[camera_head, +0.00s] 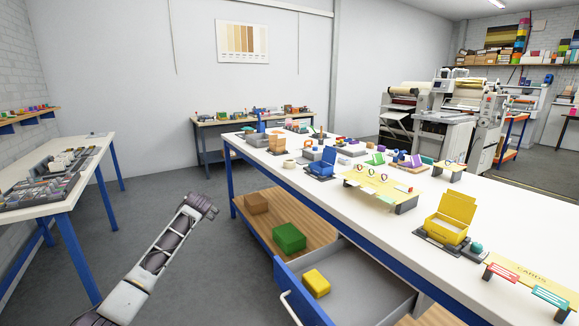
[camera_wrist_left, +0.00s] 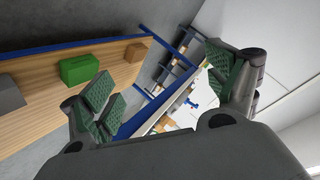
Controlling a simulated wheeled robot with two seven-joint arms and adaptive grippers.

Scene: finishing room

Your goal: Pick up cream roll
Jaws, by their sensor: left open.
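A small, squat cream-coloured piece (camera_head: 289,164) stands on the near-left part of the long white table (camera_head: 480,205) in the head view. It looks like the cream roll, but it is too small there to be sure. My left gripper (camera_head: 207,205) is in front of and lower left of that table, over the floor, well apart from the cream piece. In the left wrist view my left gripper (camera_wrist_left: 163,88) is open, its green-padded fingers wide apart with nothing between them. I cannot make out the cream roll in that view. My right gripper is not in view.
Below the tabletop, a wooden shelf (camera_head: 262,222) bears a green box (camera_head: 289,238) and a brown box (camera_head: 256,203). An open drawer (camera_head: 365,285) with a yellow box (camera_head: 316,283) juts out. A blue box (camera_head: 322,162) stands right of the cream piece.

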